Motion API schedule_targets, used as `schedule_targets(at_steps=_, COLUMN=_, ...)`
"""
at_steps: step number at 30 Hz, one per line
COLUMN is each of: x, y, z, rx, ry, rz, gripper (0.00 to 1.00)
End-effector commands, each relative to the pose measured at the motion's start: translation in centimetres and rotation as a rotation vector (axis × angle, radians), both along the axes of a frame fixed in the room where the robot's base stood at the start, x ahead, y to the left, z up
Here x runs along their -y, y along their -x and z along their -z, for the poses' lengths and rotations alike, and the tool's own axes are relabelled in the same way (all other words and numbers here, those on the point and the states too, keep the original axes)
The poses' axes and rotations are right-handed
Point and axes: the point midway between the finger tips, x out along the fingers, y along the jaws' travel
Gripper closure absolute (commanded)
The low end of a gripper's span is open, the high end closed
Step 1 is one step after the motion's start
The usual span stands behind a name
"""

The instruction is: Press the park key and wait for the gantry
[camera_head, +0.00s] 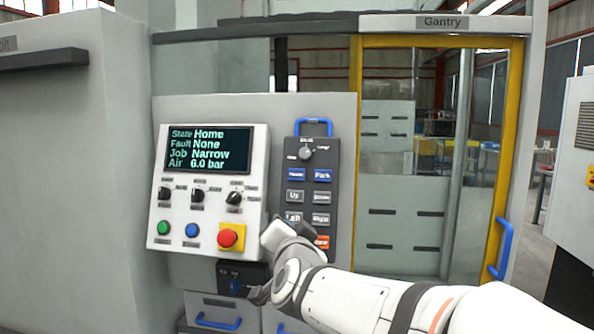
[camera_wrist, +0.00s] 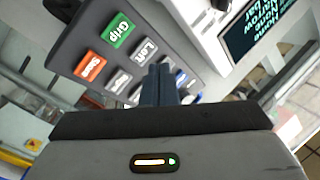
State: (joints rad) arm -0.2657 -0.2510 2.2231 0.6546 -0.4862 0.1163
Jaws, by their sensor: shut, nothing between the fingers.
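The blue Park key (camera_head: 322,175) is at the upper right of the dark key pendant (camera_head: 328,210), beside the blue Home key (camera_head: 296,175). My gripper (camera_wrist: 160,72) is shut and empty in front of the pendant's keys in the wrist view. In the head view my wrist hides the pendant's lower left. The display (camera_head: 208,150) reads State Home, Fault None, Job Narrow, Air 6.0 bar. The gantry is not clearly visible behind the yellow-framed door (camera_head: 355,120).
Left of the pendant is a panel with a red emergency button (camera_head: 228,237) on yellow, green (camera_head: 163,227) and blue (camera_head: 192,230) buttons and several knobs. A green Grip key (camera_wrist: 118,30) and an orange key (camera_wrist: 90,66) show in the wrist view. A blue handle (camera_head: 503,248) juts from the door.

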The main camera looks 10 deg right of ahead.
Motion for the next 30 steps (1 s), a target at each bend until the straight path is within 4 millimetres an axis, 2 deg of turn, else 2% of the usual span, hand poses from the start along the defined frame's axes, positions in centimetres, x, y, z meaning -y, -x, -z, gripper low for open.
schedule_targets(at_steps=1, x=0.2, y=-0.6, z=-2.6, rx=0.080, ry=-0.055, rz=0.054, gripper=1.00)
schedule_targets(at_steps=3, x=1.0, y=-0.9, z=-5.4, rx=0.194, ry=-0.131, rz=0.147, gripper=1.00)
schedule_targets(at_steps=6, x=2.3, y=-0.6, z=-8.4, rx=0.329, ry=-0.222, rz=0.272, gripper=1.00)
schedule_targets(at_steps=9, x=3.4, y=0.1, z=-10.2, rx=0.426, ry=-0.288, rz=0.376, gripper=1.00)
schedule_targets(at_steps=12, x=4.1, y=0.8, z=-11.1, rx=0.488, ry=-0.327, rz=0.451, gripper=1.00)
schedule_targets(at_steps=17, x=4.6, y=1.5, z=-11.5, rx=0.527, ry=-0.352, rz=0.501, gripper=1.00)
schedule_targets(at_steps=30, x=4.7, y=1.0, z=-11.4, rx=0.529, ry=-0.351, rz=0.503, gripper=1.00)
